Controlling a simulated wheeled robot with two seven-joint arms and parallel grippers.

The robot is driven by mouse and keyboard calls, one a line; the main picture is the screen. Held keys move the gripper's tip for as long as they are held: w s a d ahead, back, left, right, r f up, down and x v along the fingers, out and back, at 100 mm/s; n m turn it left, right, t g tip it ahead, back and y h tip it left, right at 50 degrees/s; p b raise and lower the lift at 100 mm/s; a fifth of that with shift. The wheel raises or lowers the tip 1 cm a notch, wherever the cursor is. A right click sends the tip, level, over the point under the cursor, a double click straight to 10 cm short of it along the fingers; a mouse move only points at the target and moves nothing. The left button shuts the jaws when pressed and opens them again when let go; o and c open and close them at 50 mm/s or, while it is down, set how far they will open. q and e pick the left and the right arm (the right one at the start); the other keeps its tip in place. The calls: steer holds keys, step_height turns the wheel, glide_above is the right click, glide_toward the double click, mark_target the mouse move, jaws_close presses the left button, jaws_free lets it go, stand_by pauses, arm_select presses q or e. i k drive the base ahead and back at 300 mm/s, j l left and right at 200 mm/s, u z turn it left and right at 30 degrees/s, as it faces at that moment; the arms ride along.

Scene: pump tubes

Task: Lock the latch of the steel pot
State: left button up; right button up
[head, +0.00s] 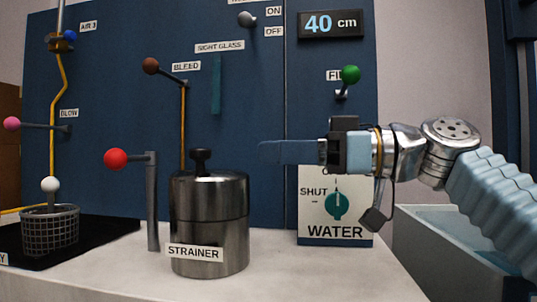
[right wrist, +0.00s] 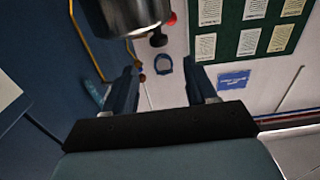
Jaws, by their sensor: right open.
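The steel pot (head: 209,230), labelled STRAINER, stands on the pale counter in the head view, with a black knob (head: 200,160) on its lid. A grey post with a lever ending in a red ball (head: 115,159) stands just left of the pot; the lever points left. My right gripper (head: 262,152) is to the right of the pot and above its lid level, pointing left, open and empty. In the right wrist view the pot (right wrist: 133,14) shows at the top, beyond the two spread fingers (right wrist: 163,90). My left gripper is not in view.
A WATER box with a teal dial (head: 336,206) stands behind, below my right gripper. A blue panel carries a brown-ball BLEED lever (head: 151,66) and a green-ball lever (head: 350,75). A wire basket (head: 49,230) sits at left. The front right counter (head: 330,278) is clear.

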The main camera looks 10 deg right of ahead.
mark_target(115, 159)
steer(key=k, duration=1.5)
